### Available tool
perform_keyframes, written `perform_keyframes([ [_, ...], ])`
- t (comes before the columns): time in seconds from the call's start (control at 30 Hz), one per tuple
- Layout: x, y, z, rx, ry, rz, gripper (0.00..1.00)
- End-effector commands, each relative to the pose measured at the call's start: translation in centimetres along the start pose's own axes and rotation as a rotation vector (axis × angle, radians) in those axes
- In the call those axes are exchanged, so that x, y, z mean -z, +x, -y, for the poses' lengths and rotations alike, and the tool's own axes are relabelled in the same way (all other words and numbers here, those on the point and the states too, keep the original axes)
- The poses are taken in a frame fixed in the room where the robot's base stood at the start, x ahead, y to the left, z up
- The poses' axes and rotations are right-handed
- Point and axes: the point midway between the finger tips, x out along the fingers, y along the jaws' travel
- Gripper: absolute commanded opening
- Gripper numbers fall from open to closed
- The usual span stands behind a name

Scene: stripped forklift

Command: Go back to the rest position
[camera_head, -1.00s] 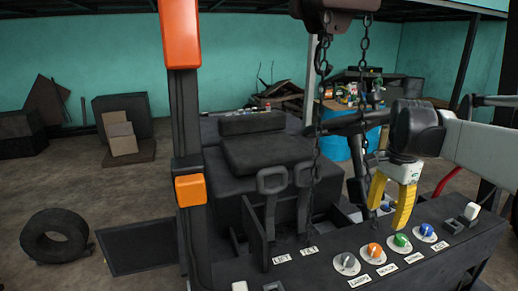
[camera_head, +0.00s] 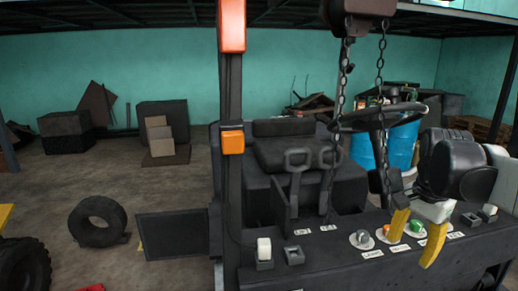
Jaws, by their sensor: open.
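My gripper (camera_head: 414,240) has yellow fingers and hangs at the right of the head view, with my black and white arm behind it. An orange knob (camera_head: 385,229) and a green knob (camera_head: 416,228) are partly hidden by the fingers. I cannot tell whether the fingers touch any knob.
Two levers (camera_head: 296,172) stand beside the black seat (camera_head: 283,155). A chain (camera_head: 343,90) hangs near the steering wheel (camera_head: 377,117). A post with an orange lamp (camera_head: 232,141) rises at the panel's left.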

Motion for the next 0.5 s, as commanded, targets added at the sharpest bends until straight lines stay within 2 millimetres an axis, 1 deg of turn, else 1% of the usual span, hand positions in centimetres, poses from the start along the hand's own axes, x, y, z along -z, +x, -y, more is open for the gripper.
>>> perform_keyframes([
  [0.03, -1.2, 1.6, -0.2, 0.013, -0.042, -0.011, 0.56],
  [0.17, -4.4, 4.4, -0.2, 0.057, -0.179, -0.054, 0.56],
  [0.27, -7.5, 7.5, -0.5, 0.101, -0.317, -0.099, 0.56],
  [0.37, -11.5, 12.0, -1.1, 0.158, -0.499, -0.164, 0.56],
  [0.4, -13.2, 14.0, -1.5, 0.182, -0.579, -0.194, 0.56],
  [0.47, -15.5, 16.8, -2.1, 0.216, -0.692, -0.24, 0.56],
  [0.5, -16.9, 18.6, -2.5, 0.237, -0.764, -0.27, 0.56],
])
